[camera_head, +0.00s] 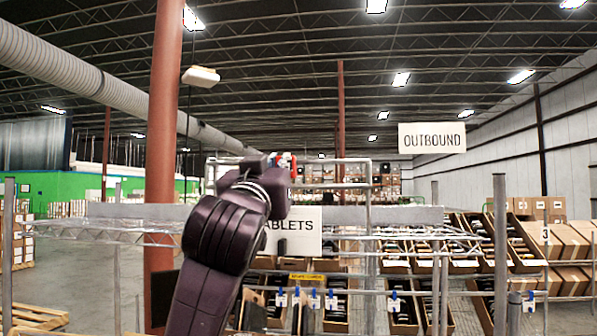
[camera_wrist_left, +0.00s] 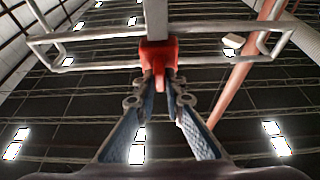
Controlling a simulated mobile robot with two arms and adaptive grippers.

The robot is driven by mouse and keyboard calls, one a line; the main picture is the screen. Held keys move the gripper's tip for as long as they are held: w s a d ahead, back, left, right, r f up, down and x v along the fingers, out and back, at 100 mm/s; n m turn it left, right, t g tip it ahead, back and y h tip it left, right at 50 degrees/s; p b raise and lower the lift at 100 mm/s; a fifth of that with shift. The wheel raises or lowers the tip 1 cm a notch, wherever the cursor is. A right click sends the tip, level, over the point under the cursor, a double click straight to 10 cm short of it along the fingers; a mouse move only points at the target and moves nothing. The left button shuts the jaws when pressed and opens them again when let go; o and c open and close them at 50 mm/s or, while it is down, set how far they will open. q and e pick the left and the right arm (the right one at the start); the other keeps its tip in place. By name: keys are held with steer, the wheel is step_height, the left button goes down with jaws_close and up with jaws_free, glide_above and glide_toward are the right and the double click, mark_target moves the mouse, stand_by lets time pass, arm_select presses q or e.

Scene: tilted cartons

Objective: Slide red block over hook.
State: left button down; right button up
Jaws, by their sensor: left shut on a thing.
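My left gripper (camera_head: 279,166) is raised at the metal rail frame, with my dark arm below it. In the left wrist view its two fingers (camera_wrist_left: 158,84) are shut on the red block (camera_wrist_left: 157,50). The block also shows as a small red patch in the head view (camera_head: 287,158). A grey metal bar (camera_wrist_left: 156,18) meets the block's far end in the wrist view. This bar may be the hook; I cannot tell whether the block is around it or only against it. My right gripper is not in view.
Thin metal rails (camera_wrist_left: 92,65) run on both sides of the block. A wire shelf (camera_head: 130,228) and the TABLETS sign (camera_head: 294,232) are near my arm. Tilted cartons (camera_head: 402,312) stand in racks beyond. A red column (camera_head: 163,110) rises at left.

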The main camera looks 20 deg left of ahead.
arm_select(q)
steer(key=c, duration=2)
jaws_free()
steer(key=shift+s+a, duration=0.1)
steer(key=shift+a, duration=0.15)
steer(key=shift+d, duration=0.1)
steer(key=v, duration=1.2)
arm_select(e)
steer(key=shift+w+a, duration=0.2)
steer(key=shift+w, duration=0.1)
